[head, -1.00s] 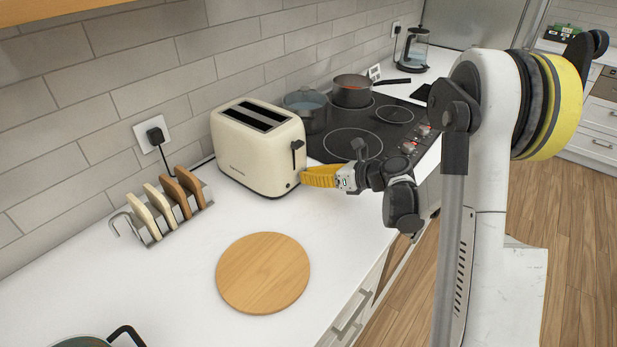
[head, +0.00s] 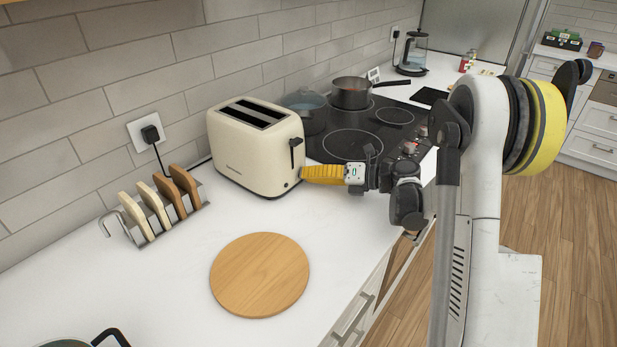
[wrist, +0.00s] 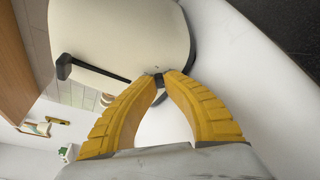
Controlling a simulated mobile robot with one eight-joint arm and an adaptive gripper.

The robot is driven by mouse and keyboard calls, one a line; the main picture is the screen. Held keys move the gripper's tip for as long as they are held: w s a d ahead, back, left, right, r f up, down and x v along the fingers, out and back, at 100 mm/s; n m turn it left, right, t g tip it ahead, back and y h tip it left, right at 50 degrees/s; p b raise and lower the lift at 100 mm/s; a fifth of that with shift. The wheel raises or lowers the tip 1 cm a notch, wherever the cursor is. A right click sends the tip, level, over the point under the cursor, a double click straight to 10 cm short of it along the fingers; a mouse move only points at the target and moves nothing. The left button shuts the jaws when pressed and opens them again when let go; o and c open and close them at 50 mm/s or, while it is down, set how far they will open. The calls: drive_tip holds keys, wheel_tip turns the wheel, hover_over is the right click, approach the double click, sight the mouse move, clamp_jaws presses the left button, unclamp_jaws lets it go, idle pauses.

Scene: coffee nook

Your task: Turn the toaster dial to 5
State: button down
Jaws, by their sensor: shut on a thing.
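The cream toaster (head: 245,155) stands on the white counter, its lever end facing right. Its black lever (head: 296,150) is near the top of that end, and it also shows in the wrist view (wrist: 92,70). My gripper (head: 304,173) reaches in from the right, its yellow fingertips at the low part of the toaster's end. In the wrist view my gripper (wrist: 163,78) is shut on the small dark dial (wrist: 158,81). The fingertips cover most of the dial, and its numbers cannot be read.
A round wooden board (head: 260,275) lies in front of the toaster. A toast rack (head: 150,212) with several slices stands to the left. Behind my gripper is the black hob (head: 350,146) with a saucepan (head: 351,92). The counter between board and toaster is clear.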

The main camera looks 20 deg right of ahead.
drive_tip(key=shift+a, duration=0.1)
idle(0.4)
drive_tip(key=c, duration=1.3)
unclamp_jaws()
drive_tip(key=shift+a, duration=0.1)
